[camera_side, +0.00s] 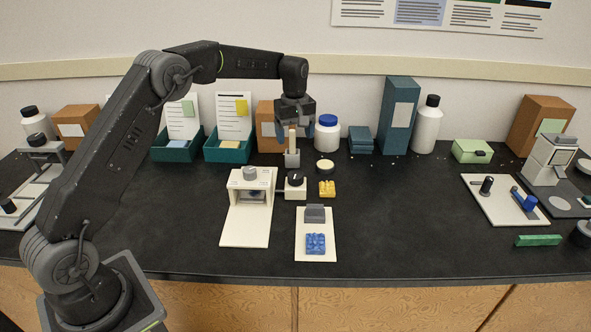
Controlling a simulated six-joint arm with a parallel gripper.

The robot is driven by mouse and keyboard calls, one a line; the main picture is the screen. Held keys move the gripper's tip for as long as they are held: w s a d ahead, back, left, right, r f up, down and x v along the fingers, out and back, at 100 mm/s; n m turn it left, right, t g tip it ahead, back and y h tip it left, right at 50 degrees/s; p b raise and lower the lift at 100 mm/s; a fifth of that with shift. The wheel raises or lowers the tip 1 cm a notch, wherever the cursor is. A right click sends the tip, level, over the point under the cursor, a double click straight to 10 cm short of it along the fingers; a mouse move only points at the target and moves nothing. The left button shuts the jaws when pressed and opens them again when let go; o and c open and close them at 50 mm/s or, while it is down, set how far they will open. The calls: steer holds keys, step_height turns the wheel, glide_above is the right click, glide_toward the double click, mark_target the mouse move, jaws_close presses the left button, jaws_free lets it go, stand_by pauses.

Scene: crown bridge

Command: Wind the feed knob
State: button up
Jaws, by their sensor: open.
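A small black knob (295,178) with a pale mark sits on top of a small white block, which I take to be the feed knob. The block stands at the right side of a white box-shaped device (251,184) with an open front, a grey round cap on top and a white base plate reaching forward. My gripper (292,160) points down just above and behind the knob in the picture. It is open, with nothing visible held in it.
A yellow brick (327,188) and a round pale-topped jar (325,169) stand close to the knob's right. A white plate (316,254) with a grey block and a blue brick (316,243) lies in front. Bins, bottles and boxes line the back. Bare bench (410,220) lies right.

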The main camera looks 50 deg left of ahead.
mark_target(296, 174)
steer(key=f+m, duration=0.4)
steer(key=m, duration=0.4)
steer(key=f+m, duration=0.5)
steer(key=m, duration=0.3)
steer(key=f+m, duration=0.4)
steer(key=m, duration=0.4)
steer(key=shift+d+f+m, duration=0.25)
steer(key=shift+f+m, duration=0.15)
steer(key=shift+c, duration=0.3)
steer(key=c, duration=0.9)
steer(key=shift+o, duration=0.2)
